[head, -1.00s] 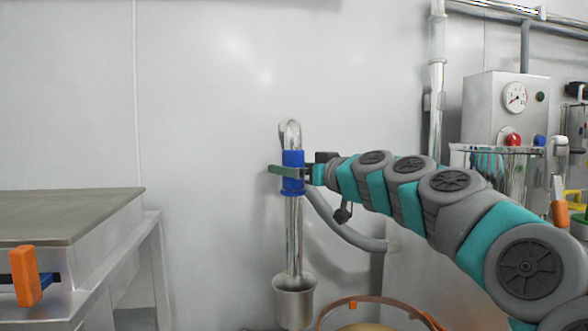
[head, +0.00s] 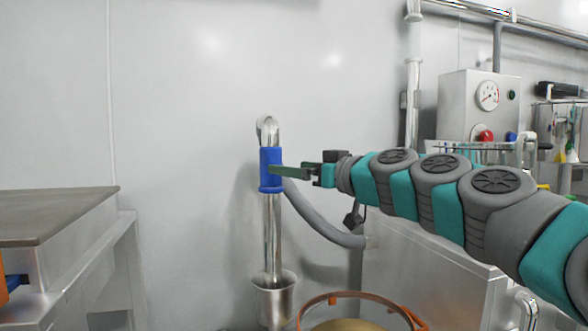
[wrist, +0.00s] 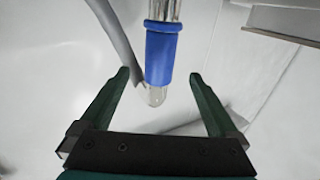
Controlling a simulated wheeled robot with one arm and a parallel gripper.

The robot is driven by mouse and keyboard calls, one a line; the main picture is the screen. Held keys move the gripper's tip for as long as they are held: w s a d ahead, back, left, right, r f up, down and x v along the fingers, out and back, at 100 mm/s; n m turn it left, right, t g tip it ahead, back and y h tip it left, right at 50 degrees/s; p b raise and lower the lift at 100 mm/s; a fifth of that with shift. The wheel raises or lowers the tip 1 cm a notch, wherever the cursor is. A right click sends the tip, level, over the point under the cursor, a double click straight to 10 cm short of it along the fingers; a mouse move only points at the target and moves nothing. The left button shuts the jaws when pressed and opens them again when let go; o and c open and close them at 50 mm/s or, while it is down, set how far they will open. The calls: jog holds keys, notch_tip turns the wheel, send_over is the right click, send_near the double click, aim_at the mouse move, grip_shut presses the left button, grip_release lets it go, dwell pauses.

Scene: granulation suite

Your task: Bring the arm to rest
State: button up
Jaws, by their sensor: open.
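My gripper (head: 278,171) is open, reaching in from the right in the head view. Its green fingers show spread apart in the wrist view (wrist: 159,76). A steel suction lance with a blue sleeve (head: 269,184) stands upright near the wall, with a hooked top and a cup-like lower end. In the head view a fingertip overlaps the right part of the sleeve. In the wrist view the sleeve (wrist: 160,55) lies between and beyond the fingertips, with a gap to each side. Nothing is held. My arm stretches out to the left, nearly level.
A grey hose (head: 325,232) curves behind the lance. A round vessel with an orange rim (head: 345,296) is below. A steel table (head: 60,210) stands at left. A steel cabinet (head: 440,262) and a gauge box (head: 478,105) are at right. The wall above is clear.

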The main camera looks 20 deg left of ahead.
jog(key=s+d+f+m+g+h+p, duration=0.1)
jog(key=s+d+f+g+h+p, duration=0.25)
jog(key=s+f, duration=0.6)
jog(key=s+d+f+m+g+h+p, duration=0.2)
jog(key=s+d+f+h, duration=0.25)
jog(key=s+f, duration=0.45)
jog(key=s+d+f+m+g+h+p, duration=0.2)
jog(key=s+d+f+m+h, duration=0.1)
jog(key=s+d+f, duration=0.5)
jog(key=s+d+f+m+g+h+p, duration=0.1)
jog(key=s+d+f+m+g+h, duration=0.2)
jog(key=s+d+f, duration=0.5)
jog(key=s+d+m+h, duration=0.1)
jog(key=s+d+m, duration=0.1)
jog(key=s+d, duration=0.3)
jog(key=shift+d+f+m+p, duration=0.4)
jog(key=shift+d, duration=1.15)
jog(key=shift+s+g, duration=0.1)
jog(key=shift+g, duration=0.15)
